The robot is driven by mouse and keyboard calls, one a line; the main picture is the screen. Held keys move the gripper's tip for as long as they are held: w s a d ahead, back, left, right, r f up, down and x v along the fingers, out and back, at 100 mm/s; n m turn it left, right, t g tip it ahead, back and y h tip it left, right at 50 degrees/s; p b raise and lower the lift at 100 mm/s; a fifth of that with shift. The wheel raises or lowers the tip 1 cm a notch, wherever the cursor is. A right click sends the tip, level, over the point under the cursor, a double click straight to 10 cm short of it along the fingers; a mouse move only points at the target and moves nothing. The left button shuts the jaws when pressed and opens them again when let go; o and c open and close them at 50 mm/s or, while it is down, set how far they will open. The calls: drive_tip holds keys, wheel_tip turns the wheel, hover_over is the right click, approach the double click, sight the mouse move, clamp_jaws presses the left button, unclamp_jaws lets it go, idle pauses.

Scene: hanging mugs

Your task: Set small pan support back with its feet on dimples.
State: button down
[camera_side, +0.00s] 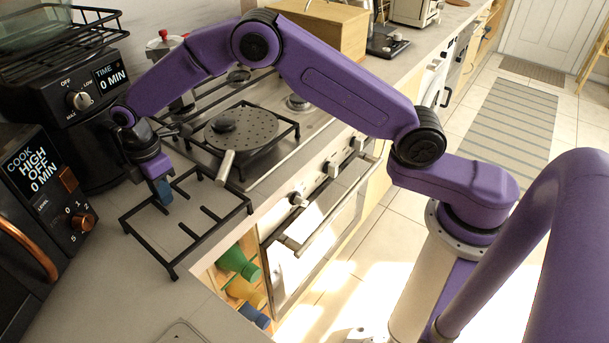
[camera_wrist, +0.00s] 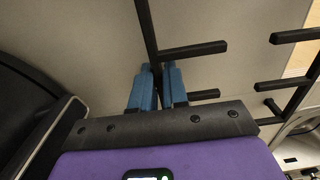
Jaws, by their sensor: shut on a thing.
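The small pan support (camera_side: 208,232) is a black rectangular frame with inward prongs. In the side view it is over the grey counter, left of and in front of the stove (camera_side: 262,180). My gripper (camera_side: 165,196) is shut on its far-left bar. In the wrist view the blue fingers of my gripper (camera_wrist: 158,75) pinch a bar of the pan support (camera_wrist: 193,50) from both sides. The support looks roughly level; I cannot tell whether its feet touch the counter. I cannot make out the dimples.
A perforated round pan (camera_side: 242,130) with a light handle sits on another support on the stove. A moka pot (camera_side: 163,42) stands behind. Black appliances (camera_side: 45,190) crowd the left. Bottles (camera_side: 240,262) sit below the counter edge. The counter in front is mostly clear.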

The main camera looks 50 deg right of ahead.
drive_tip(key=shift+r, duration=2.55)
